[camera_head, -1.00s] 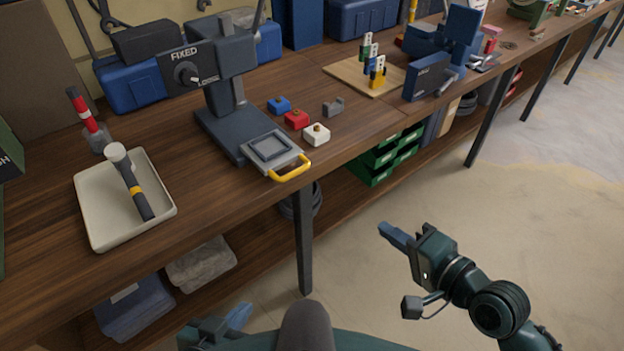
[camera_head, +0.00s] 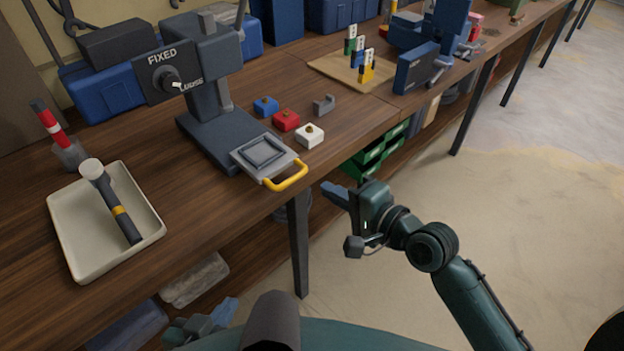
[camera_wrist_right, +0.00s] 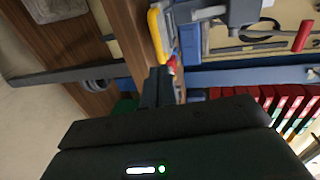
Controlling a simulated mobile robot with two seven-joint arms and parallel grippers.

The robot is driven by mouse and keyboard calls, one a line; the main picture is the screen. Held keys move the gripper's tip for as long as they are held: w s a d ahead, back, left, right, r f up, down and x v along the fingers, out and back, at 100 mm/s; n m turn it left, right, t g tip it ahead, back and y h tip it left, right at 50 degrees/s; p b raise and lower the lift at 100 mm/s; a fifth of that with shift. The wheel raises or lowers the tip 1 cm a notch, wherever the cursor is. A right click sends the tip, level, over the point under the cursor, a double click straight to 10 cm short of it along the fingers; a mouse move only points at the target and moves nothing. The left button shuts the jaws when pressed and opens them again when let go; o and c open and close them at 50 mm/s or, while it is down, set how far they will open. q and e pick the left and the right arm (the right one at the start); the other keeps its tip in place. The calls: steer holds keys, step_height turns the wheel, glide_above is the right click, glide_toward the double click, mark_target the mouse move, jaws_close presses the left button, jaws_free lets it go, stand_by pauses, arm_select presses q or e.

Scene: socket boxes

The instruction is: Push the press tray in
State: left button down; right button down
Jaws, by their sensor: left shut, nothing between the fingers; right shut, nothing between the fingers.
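The dark grey press (camera_head: 213,140) stands on the wooden bench, with a front panel (camera_head: 167,74) marked FIXED. Its grey press tray (camera_head: 270,151) sticks out at the front, with a yellow handle (camera_head: 287,178) at the bench edge. The handle also shows in the right wrist view (camera_wrist_right: 156,36). My right gripper (camera_head: 334,193) is shut and empty, apart from the handle, to its right and in front of the bench. Its fingers also show in the right wrist view (camera_wrist_right: 155,88). My left gripper (camera_head: 226,309) is shut and empty, low in front of the bench.
Blue (camera_head: 265,106), red (camera_head: 286,120) and white (camera_head: 309,135) blocks and a grey bracket (camera_head: 324,104) lie right of the press. A cream tray (camera_head: 75,248) holding a mallet (camera_head: 112,200) is at the left. A table leg (camera_head: 299,245) stands below the handle; open floor lies to the right.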

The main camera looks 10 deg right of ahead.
glide_toward(281, 157)
step_height(281, 157, down, 2)
steer(key=shift+w+a+f, duration=0.1)
steer(key=shift+a, duration=0.05)
steer(key=shift+w, duration=0.1)
steer(key=x, duration=0.3)
steer(key=r+x, duration=0.1)
steer(key=x, duration=0.4)
steer(key=shift+w+a+r, duration=0.35)
steer(key=shift+r, duration=0.1)
